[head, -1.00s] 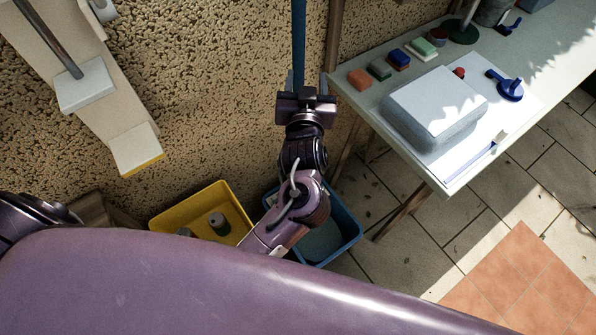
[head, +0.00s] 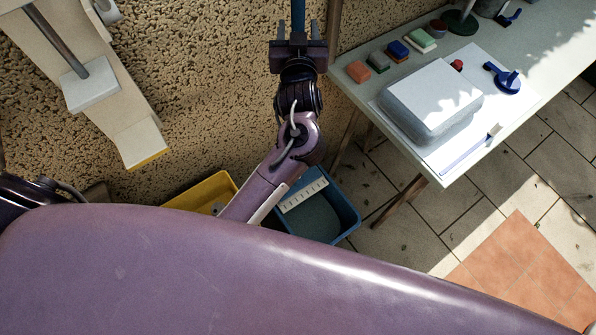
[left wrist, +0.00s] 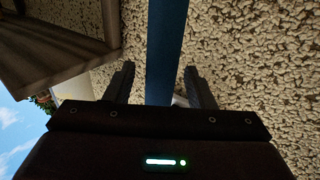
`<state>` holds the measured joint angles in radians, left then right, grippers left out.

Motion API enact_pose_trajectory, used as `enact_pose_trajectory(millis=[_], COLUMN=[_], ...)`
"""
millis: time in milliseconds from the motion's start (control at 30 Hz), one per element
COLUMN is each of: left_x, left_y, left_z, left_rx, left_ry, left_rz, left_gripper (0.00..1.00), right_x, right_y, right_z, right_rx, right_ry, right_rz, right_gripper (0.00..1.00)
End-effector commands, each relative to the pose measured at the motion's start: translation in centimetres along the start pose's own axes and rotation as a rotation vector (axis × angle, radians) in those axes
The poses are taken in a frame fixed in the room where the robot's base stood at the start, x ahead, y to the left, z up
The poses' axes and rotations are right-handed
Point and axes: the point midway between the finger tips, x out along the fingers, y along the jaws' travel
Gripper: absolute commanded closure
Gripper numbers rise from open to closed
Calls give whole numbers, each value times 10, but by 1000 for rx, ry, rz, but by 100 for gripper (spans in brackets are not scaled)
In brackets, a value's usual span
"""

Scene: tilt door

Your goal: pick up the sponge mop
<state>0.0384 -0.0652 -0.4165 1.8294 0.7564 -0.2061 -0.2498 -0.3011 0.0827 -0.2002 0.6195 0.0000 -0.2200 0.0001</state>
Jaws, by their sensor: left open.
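A long straight blue pole (head: 298,14), which looks like the mop's handle, stands against the rough wall and runs out of the top of the head view. No sponge head can be made out on it. My left gripper (head: 298,42) is at the pole with its fingers pointing up in the picture. In the left wrist view the pole (left wrist: 166,45) runs between the two open fingers of the gripper (left wrist: 160,75), with a gap on each side. My right gripper is not in view.
A white table (head: 440,172) with a grey box (head: 432,95), colored blocks and blue tools stands right. Below are a blue bin (head: 347,212) and a yellow bin (head: 212,190). A beige board (head: 120,110) with a grey rod and white block (head: 88,84) is upper left.

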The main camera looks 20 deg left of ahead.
Motion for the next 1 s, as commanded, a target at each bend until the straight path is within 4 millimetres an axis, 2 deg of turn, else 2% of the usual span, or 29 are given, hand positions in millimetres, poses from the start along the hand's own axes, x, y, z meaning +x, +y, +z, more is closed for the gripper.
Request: enact_pose_trajectory(millis=[67, 433, 1000], left_x=[0, -1, -1], left_y=[0, 0, 0], left_z=[0, 0, 0], left_rx=[0, 0, 0], left_ry=[0, 0, -1], left_rz=[0, 0, 0], left_gripper=[53, 100, 100], right_x=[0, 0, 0], right_y=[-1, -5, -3], right_z=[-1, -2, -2], right_rx=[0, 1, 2], right_ry=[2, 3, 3], right_rz=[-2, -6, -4], right_gripper=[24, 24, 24])
